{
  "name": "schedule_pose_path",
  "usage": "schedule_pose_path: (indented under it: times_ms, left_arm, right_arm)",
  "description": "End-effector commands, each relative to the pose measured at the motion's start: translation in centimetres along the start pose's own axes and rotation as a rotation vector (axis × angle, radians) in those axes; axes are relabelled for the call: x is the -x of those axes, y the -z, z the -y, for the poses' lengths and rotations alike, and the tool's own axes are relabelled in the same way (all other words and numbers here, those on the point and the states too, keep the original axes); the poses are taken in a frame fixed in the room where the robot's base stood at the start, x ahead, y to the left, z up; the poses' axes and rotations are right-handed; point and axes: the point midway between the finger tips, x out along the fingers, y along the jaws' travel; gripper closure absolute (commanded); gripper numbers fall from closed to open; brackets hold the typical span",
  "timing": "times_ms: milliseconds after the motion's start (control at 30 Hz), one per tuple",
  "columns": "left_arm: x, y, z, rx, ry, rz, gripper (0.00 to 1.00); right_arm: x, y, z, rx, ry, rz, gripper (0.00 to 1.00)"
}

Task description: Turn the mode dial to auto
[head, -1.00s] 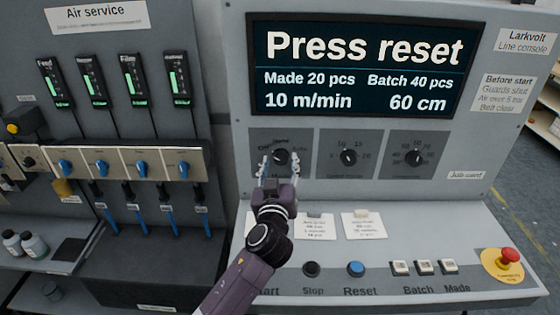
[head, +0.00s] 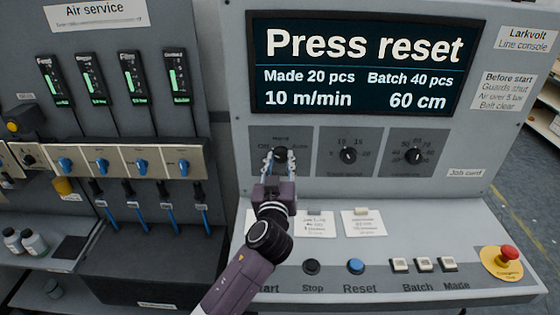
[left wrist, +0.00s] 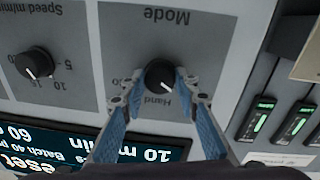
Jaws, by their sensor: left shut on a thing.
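The mode dial (head: 281,154) is a round black knob on a dark grey plate, at the left of a row of three dials under the screen. In the left wrist view the mode dial (left wrist: 160,74) appears upside down, with the words Mode and Hand beside it. A small white mark on its rim points toward the Hand label. My left gripper (head: 280,157) is shut on the dial, one fingertip on each side; its blue-padded fingers (left wrist: 160,80) show there too. The fingers partly hide the side labels. My right gripper is not in view.
The screen (head: 362,65) reads Press reset. The speed dial (head: 348,155) and another dial (head: 413,156) sit to the right. Below are the blue Reset button (head: 355,267), black Stop button (head: 312,267) and red emergency stop (head: 509,254). An air service panel (head: 110,110) stands left.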

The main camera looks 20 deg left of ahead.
Motion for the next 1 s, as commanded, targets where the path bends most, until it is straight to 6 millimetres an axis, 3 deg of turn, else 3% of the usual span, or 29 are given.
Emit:
schedule_pose_path:
  times_ms: [267,1000]
  left_arm:
    - [0.0,0.1,0.0,-0.172,0.002,0.010,0.95]
    - [0.0,0.4,-0.1,-0.873,0.010,0.048,0.95]
  right_arm:
    - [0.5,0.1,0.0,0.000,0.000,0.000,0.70]
    - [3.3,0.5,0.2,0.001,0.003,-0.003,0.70]
